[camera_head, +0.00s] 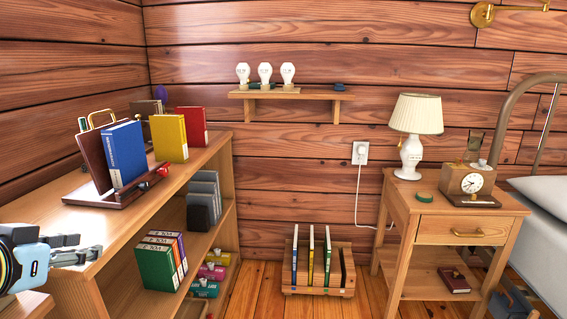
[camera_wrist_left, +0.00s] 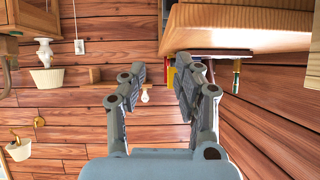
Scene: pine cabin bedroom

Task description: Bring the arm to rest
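My left gripper (camera_head: 84,248) comes in at the lower left of the head view, beside the near end of the wooden shelf unit (camera_head: 93,270). In the left wrist view its two grey fingers (camera_wrist_left: 161,78) stand apart with nothing between them, so it is open and empty. That view is upside down, with the shelf unit's top at the upper right. My right gripper shows in neither view.
A book holder (camera_head: 127,195) with a blue book (camera_head: 124,155) stands on the shelf unit; yellow (camera_head: 168,139) and red (camera_head: 192,126) books stand behind. The nightstand (camera_head: 408,212) carries a lamp (camera_head: 416,115) and clock (camera_head: 467,181). A slotted book rack (camera_head: 318,275) sits on the floor.

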